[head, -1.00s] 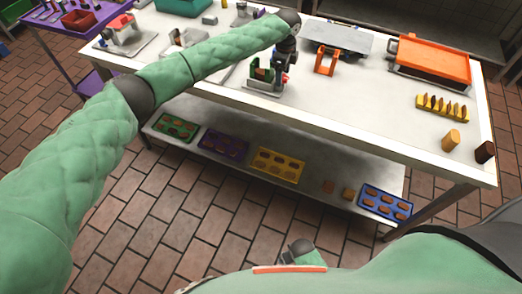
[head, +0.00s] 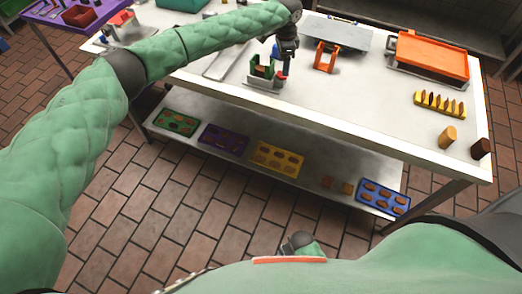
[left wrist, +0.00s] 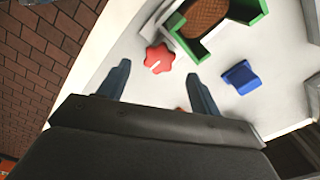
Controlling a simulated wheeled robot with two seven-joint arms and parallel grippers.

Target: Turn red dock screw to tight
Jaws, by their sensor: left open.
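The red dock screw (left wrist: 158,58) is a lobed knob with a white mark on top, at the near side of the dock. In the left wrist view it lies between and slightly beyond my left gripper's (left wrist: 157,72) two spread fingertips, with gaps on both sides. The gripper is open and holds nothing. The dock's green holder (left wrist: 250,22) has a brown biscuit (left wrist: 205,15) in it. In the head view the red screw (head: 282,77) shows just below my left gripper (head: 285,66), which points down.
A blue block (left wrist: 241,77) sits right of the screw in the wrist view. An orange stand (head: 325,57), an orange tray (head: 432,54) and a yellow rack (head: 440,104) stand further right on the table. The table front between them is clear.

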